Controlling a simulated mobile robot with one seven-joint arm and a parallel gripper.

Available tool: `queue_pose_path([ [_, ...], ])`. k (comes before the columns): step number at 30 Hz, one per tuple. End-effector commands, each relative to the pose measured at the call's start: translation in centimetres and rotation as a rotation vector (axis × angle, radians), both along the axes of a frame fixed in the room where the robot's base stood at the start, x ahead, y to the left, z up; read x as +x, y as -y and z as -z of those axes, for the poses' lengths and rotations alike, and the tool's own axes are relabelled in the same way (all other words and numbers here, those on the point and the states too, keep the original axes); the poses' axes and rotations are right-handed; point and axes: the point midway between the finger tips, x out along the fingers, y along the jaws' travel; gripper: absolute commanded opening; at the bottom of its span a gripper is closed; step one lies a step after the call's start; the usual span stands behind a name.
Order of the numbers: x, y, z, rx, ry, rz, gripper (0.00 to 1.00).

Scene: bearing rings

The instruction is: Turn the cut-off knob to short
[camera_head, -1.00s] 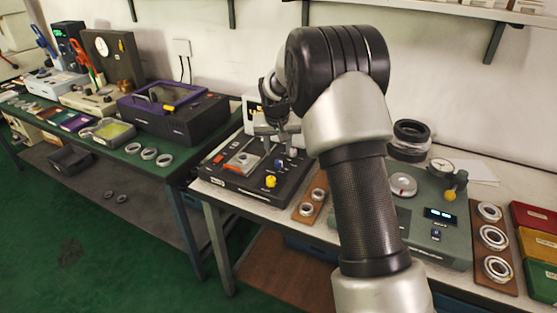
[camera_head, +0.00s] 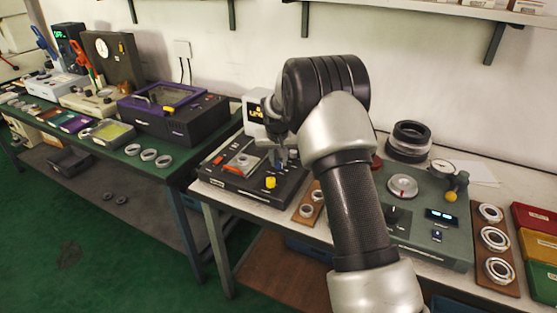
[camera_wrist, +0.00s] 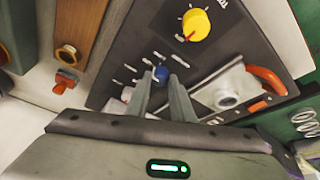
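The black device (camera_head: 226,178) stands on the left part of the near bench. In the wrist view its panel (camera_wrist: 125,75) carries a large yellow knob (camera_wrist: 194,25) and a small blue knob (camera_wrist: 161,73) with short printed marks around it. I cannot read which knob is the cut-off. My gripper (camera_wrist: 162,80) is over the panel, its two fingers apart on either side of the blue knob, with a small gap seeming to show. It also shows in the head view (camera_head: 283,158), where the fingers largely cover the blue knob. The yellow knob (camera_head: 271,182) is clear there.
A metal stage with an orange-red part (camera_wrist: 265,80) sits beside the knobs. A brown board with rings (camera_head: 308,205) and a grey-green gauge device (camera_head: 430,220) stand to the right. A white display box (camera_head: 255,118) is behind. A purple-lidded case (camera_head: 175,115) is on the left bench.

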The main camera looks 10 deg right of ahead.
Motion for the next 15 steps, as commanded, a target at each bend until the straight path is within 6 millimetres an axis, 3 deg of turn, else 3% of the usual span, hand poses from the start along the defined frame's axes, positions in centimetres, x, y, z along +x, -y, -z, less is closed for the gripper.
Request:
queue_pose_path([
  [15, -0.05, 0.33, -0.09, 0.001, -0.001, -0.142, 0.00],
])
